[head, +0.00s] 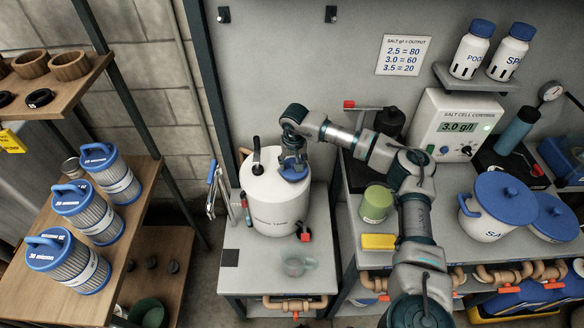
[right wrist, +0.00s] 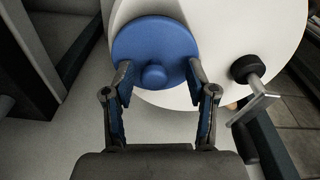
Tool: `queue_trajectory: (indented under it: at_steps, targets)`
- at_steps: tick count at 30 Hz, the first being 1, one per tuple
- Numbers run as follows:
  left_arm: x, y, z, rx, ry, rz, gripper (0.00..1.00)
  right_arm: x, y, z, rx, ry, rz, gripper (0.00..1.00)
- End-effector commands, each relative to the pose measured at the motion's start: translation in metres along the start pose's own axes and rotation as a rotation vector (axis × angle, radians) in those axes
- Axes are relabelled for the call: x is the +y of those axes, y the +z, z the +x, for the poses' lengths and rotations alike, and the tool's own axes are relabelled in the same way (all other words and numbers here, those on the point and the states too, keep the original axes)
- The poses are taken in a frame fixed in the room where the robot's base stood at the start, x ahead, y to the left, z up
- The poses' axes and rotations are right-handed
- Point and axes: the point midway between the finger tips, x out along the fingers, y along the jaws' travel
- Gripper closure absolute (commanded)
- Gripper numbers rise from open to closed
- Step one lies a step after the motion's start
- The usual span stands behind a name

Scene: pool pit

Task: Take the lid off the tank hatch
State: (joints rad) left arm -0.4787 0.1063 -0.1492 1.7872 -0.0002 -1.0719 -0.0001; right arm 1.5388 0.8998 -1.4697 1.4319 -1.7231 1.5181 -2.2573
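The white tank (head: 268,205) stands on a grey bench left of centre in the head view. Its blue round hatch lid (head: 297,176) is on the tank's top right side, partly hidden by my right gripper (head: 292,165). In the right wrist view the lid (right wrist: 155,35) shows as a blue disc with a round knob (right wrist: 153,75) near its lower edge. The fingers of my right gripper (right wrist: 158,68) are apart, one on each side of the knob, over the lid. I cannot tell whether they touch the lid. My left gripper is not in view.
A black handle (head: 256,155) rises from the tank's top; it also shows in the right wrist view (right wrist: 248,70). A clear cup (head: 296,264) stands on the bench in front. A green pot (head: 376,204) and yellow sponge (head: 379,241) are to the right. Filter cartridges (head: 88,213) stand left.

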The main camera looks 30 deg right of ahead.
Motion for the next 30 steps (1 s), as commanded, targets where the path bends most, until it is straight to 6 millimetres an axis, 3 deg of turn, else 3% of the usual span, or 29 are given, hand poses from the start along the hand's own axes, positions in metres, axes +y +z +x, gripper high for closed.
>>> queue_trajectory:
  at_steps: [1,6,7,20,30]
  targets:
    - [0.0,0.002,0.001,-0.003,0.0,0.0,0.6,0.0,0.0,0.0,-0.001,0.0,0.001,0.55]
    - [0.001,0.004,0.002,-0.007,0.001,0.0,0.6,0.0,0.0,0.001,-0.001,0.0,0.001,0.98]
    - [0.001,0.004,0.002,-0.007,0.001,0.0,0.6,0.0,0.0,0.001,-0.001,0.0,0.001,1.0]
    - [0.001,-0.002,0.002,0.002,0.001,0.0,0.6,0.001,-0.001,-0.001,0.0,0.002,0.003,1.0]
    - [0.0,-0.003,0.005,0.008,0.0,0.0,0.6,-0.001,-0.002,-0.038,0.002,-0.002,-0.002,1.0]
